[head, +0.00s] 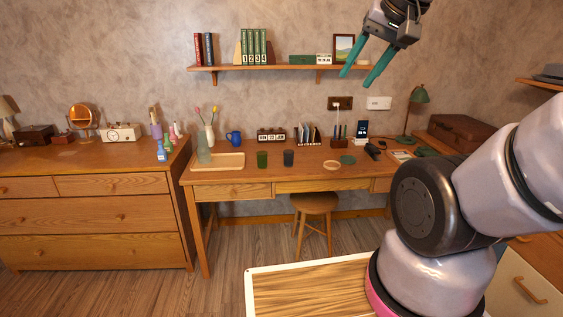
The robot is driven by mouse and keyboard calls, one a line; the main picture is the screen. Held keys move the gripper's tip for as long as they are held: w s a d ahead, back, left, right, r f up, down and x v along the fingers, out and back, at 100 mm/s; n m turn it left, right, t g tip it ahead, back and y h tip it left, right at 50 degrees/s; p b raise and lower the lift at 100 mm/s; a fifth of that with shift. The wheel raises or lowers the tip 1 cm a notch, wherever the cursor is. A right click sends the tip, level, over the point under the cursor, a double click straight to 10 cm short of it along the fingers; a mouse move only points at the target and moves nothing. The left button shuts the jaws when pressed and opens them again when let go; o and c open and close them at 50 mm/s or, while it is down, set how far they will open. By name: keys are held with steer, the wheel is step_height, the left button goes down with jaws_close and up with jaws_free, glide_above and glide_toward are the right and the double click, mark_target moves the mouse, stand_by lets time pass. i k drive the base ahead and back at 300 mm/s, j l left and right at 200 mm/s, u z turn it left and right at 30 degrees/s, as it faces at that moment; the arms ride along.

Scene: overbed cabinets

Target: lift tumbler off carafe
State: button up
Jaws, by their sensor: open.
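A pale green, see-through vessel (204,150), which looks like the carafe, stands upright at the left end of the desk by the wooden tray. Its top is too small here to make out a separate tumbler on it. My gripper (357,79) is high at the upper right, in front of the wall shelf in the picture. Its two teal fingers are apart, with nothing between them. It is well away from the carafe.
The tray (237,161), a green cup (262,160) and a dark blue cup (288,158) are on the desk (310,176). A vase with tulips (210,136) and a blue mug (234,137) stand close behind the carafe. A shelf (280,68) hangs above.

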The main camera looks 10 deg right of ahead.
mark_target(202, 135)
steer(key=i+j+u, duration=0.1)
steer(key=i+j, duration=0.4)
steer(key=i+j+u, duration=0.1)
steer(key=i+j, duration=0.4)
steer(key=i+j+u, duration=0.1)
steer(key=i+j, duration=0.3)
steer(key=i, duration=0.3)
steer(key=i+j+u, duration=0.1)
steer(key=i+j, duration=0.25)
steer(key=i, duration=0.25)
